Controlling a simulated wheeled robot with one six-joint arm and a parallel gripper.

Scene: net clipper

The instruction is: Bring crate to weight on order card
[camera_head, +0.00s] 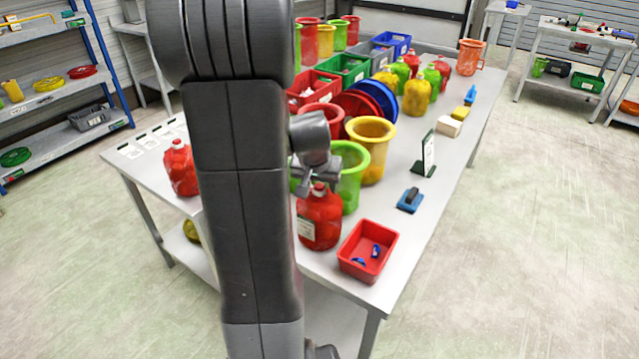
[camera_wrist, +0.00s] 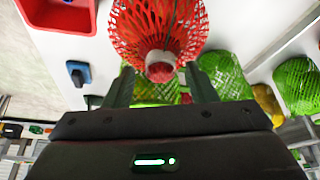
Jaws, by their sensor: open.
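A small red crate (camera_head: 356,267) stands at the table's near right corner with small blue pieces inside. It also shows at the top left of the wrist view (camera_wrist: 58,24). The order card (camera_head: 428,154) stands upright in a dark green holder farther back; its writing is too small to read. A red net bag (camera_head: 320,222) with a white label stands just left of the crate. My gripper (camera_head: 314,184) is open above this bag. In the wrist view the bag's gathered neck (camera_wrist: 160,68) lies between and slightly beyond the fingertips (camera_wrist: 160,82). I cannot tell whether they touch.
A blue tool with a dark handle (camera_head: 410,199) lies right of the bag. Green (camera_head: 350,178) and yellow (camera_head: 371,150) tubs stand behind it. Another red net bag (camera_head: 180,168) stands on the left. Several filled nets and bins crowd the far table. The floor right is clear.

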